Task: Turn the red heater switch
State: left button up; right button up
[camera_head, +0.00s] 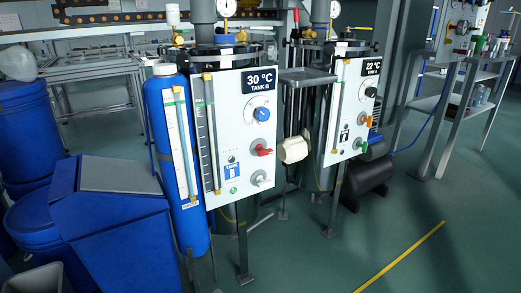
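The red heater switch (263,150) is a small red handle on the white panel (219,118) of the tank labelled "30 °C TANK B". Its handle lies roughly level, pointing right. A blue-and-white dial (261,114) sits above it and a grey knob (259,178) below it. A second white panel (345,98), labelled "22 °C", stands to the right with an orange handle (366,121) and a green one (361,144). Neither of my grippers shows in the head view.
A blue cylinder (168,110) stands close left of the Tank B panel. A cream-coloured unit (293,150) sits between the two panels. Green floor (330,262) is open at the front right.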

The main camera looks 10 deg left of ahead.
aim_at(262, 152)
jog(key=i+l, duration=0.15)
jog(key=l, duration=0.3)
jog(key=i+l+u, duration=0.15)
jog(key=l, duration=0.3)
jog(key=i+l, duration=0.1)
jog(key=l, duration=0.35)
jog(key=i+l+u, duration=0.1)
jog(key=l, duration=0.35)
jog(key=i+l+u, duration=0.1)
jog(key=l, duration=0.35)
jog(key=i+l, duration=0.15)
jog(key=l, duration=0.35)
jog(key=i+j, duration=0.1)
jog(key=j, duration=0.6)
jog(key=i+j+u, duration=0.1)
jog(key=j, duration=0.25)
jog(key=i, duration=0.05)
